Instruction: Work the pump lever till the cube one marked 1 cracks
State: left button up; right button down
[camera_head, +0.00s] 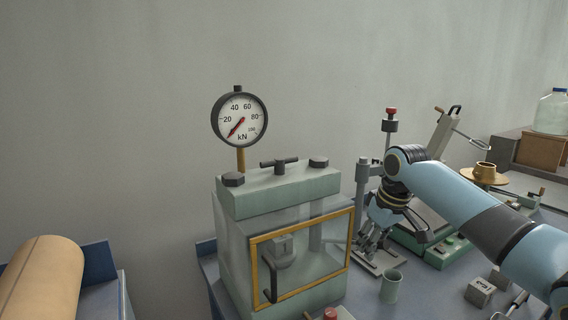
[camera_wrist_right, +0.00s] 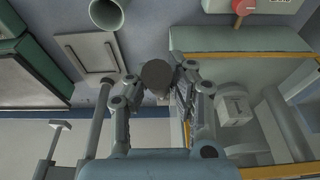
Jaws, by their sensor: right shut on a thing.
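The press (camera_head: 280,195) stands at the centre with a clear, orange-framed guard (camera_head: 254,270) on its front. A grey cube (camera_head: 282,245) sits inside behind the guard; it also shows in the wrist view (camera_wrist_right: 235,110), its mark too small to read surely. The dial gauge (camera_head: 239,119) on top has its red needle near zero. My right gripper (camera_head: 368,242) is at the press's right side, shut on the pump lever, whose dark round end (camera_wrist_right: 157,75) shows between the fingers in the wrist view. Most of the lever is hidden. My left gripper is out of view.
A green cup (camera_head: 391,287) stands just in front of my right gripper. Two loose cubes (camera_head: 480,292) lie farther right under my arm. A red-topped stand (camera_head: 391,125) and a green scale-like device (camera_head: 441,252) are behind. A tan roll (camera_head: 42,280) is at left.

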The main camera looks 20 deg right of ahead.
jog(key=shift+d, duration=0.1)
jog(key=shift+s+d+f, duration=0.1)
jog(key=shift+s+f, duration=0.4)
jog(key=shift+f, duration=1.15)
jog(key=shift+s+a+f, duration=0.1)
jog(key=shift+s+f, duration=0.45)
jog(key=shift+f, duration=1.05)
jog(key=shift+s+d+f, duration=0.1)
jog(key=shift+s+f, duration=0.4)
jog(key=shift+f, duration=1.15)
jog(key=shift+w, duration=0.1)
jog(key=shift+w+r, duration=0.15)
jog(key=r, duration=0.1)
jog(key=w+r, duration=0.1)
jog(key=r, duration=0.2)
jog(key=shift+w+r, duration=0.2)
jog(key=shift+w, duration=0.15)
